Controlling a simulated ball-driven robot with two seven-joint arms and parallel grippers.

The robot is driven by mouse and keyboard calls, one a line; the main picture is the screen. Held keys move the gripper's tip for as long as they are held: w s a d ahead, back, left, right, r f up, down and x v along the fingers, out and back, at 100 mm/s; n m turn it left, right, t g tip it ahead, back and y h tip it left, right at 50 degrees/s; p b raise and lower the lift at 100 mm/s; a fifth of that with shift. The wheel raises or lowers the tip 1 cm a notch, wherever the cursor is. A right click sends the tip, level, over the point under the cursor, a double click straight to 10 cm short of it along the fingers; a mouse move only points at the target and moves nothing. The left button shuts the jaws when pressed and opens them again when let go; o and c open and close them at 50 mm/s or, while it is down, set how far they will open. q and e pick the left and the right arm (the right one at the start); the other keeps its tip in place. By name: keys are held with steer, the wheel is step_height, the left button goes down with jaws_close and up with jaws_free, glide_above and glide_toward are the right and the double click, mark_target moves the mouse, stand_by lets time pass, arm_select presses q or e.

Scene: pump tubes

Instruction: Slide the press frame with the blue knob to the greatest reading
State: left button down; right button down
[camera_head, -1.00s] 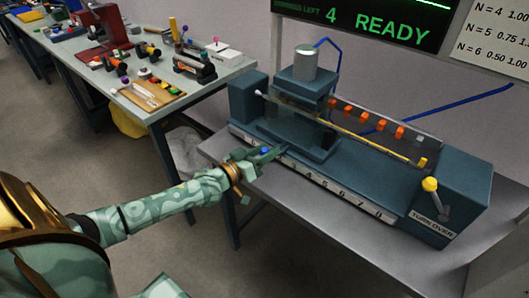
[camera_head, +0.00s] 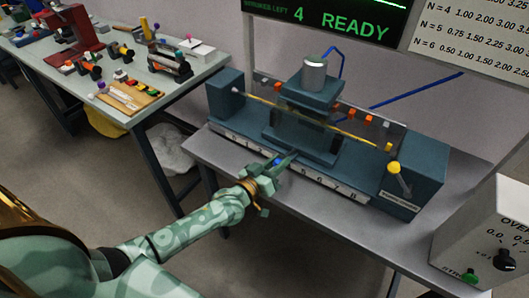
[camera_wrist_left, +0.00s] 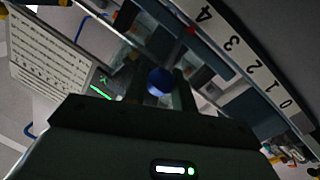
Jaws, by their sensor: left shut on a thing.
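The press frame (camera_head: 307,101) is a blue-grey carriage with a metal cylinder on top, standing around the middle of its long bed. Its blue knob (camera_head: 278,161) is at the front, and it also shows as a dark blue ball in the left wrist view (camera_wrist_left: 160,81). My left gripper (camera_head: 282,162) is shut on the knob, with one finger on each side. The white number scale (camera_head: 330,184) runs along the bed's front edge. In the left wrist view a small red mark (camera_wrist_left: 191,30) is close to the 4. My right gripper is out of view.
A yellow-knobbed lever (camera_head: 394,168) stands at the bed's right end block. A white control box (camera_head: 490,235) is at the lower right. A second table with tools (camera_head: 125,75) is at the left. The bed right of the frame looks clear.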

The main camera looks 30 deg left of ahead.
arm_select(q)
steer(key=c, duration=1.2)
jaws_free()
steer(key=shift+o, duration=0.2)
steer(key=shift+s+a, duration=0.1)
steer(key=shift+s, duration=0.05)
steer(key=p+v, duration=0.2)
steer(key=v, duration=1.4)
steer(key=shift+f, duration=0.15)
